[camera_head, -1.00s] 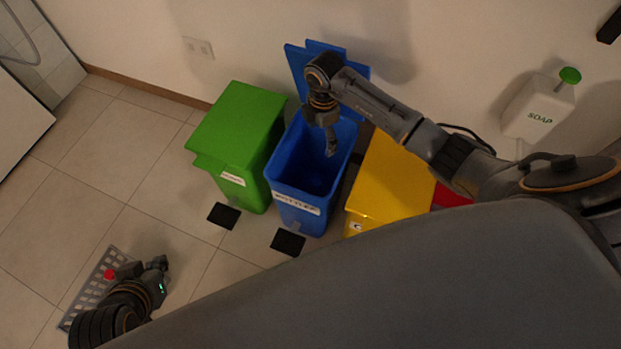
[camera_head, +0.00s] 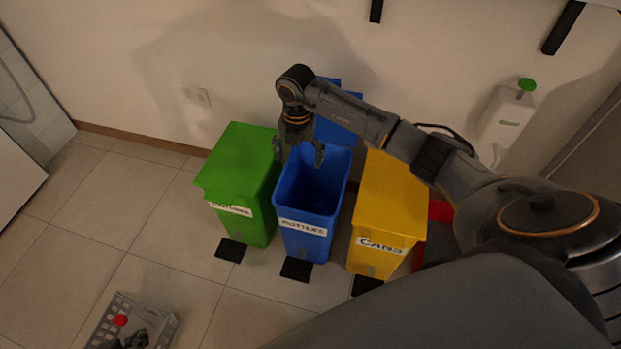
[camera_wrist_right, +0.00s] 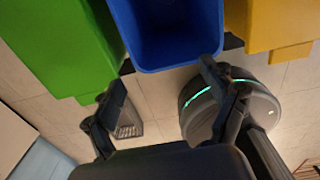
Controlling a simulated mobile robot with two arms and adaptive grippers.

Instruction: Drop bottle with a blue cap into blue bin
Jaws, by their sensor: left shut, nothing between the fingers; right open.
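The blue bin (camera_head: 308,232), labelled for bottles, stands with its lid raised between the green and yellow bins. My right gripper (camera_head: 299,153) is above the bin's opening, fingers spread, with nothing between them. The right wrist view shows the open fingers (camera_wrist_right: 163,84) with the blue bin (camera_wrist_right: 168,62) beyond them. I cannot make out a blue-capped bottle in any view; the bin's floor is too dark to tell what lies there.
A green bin (camera_head: 240,178) stands left of the blue one, a yellow bin (camera_head: 389,205) right of it, both closed. A red bin (camera_head: 440,211) is partly hidden behind my right arm. A red round thing (camera_head: 120,320) is at the crate.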

